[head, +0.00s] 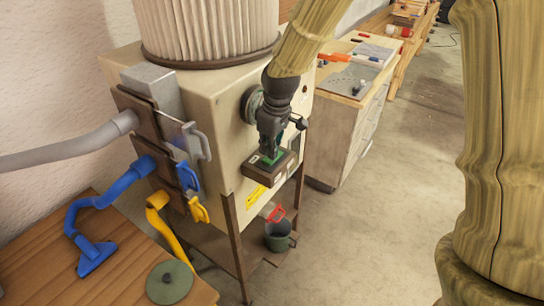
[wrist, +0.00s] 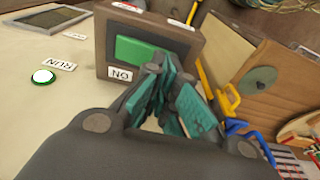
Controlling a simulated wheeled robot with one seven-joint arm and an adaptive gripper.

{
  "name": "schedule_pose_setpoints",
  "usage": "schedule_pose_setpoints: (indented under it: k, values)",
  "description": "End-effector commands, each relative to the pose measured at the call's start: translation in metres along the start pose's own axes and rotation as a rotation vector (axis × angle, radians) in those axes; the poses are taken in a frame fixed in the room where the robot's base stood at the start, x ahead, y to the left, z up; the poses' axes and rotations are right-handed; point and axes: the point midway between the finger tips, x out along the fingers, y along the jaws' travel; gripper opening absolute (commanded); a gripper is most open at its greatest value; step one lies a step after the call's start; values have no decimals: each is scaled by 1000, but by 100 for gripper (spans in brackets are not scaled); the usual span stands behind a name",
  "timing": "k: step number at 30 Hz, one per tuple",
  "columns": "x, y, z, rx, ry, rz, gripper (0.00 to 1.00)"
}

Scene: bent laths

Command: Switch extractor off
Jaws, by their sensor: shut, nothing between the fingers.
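The extractor (head: 215,110) is a beige cabinet with a pleated filter on top. Its brown switch box (head: 258,171) sticks out from the front face. In the wrist view the switch box (wrist: 190,35) carries a green switch (wrist: 135,50) with an ON label beside it. A round lamp (wrist: 43,76) with a green rim and pale centre sits by a RUN label. My gripper (head: 270,150) is shut and empty, close to the switch box. In the wrist view its teal-padded fingertips (wrist: 172,85) overlap the switch's edge; I cannot tell whether they touch it. The other end of the box is partly hidden.
Grey, blue and yellow hoses with coloured gate handles (head: 190,178) are on the cabinet's left side. A wooden table (head: 130,270) stands at lower left with a green disc (head: 170,281).

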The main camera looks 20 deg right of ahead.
Motion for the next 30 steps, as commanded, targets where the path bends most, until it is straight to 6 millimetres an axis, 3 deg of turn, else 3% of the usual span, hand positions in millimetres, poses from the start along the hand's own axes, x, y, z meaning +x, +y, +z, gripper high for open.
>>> schedule_pose_setpoints:
  k: [30]
  values:
    - [12,0,2,0,-1,0,0]
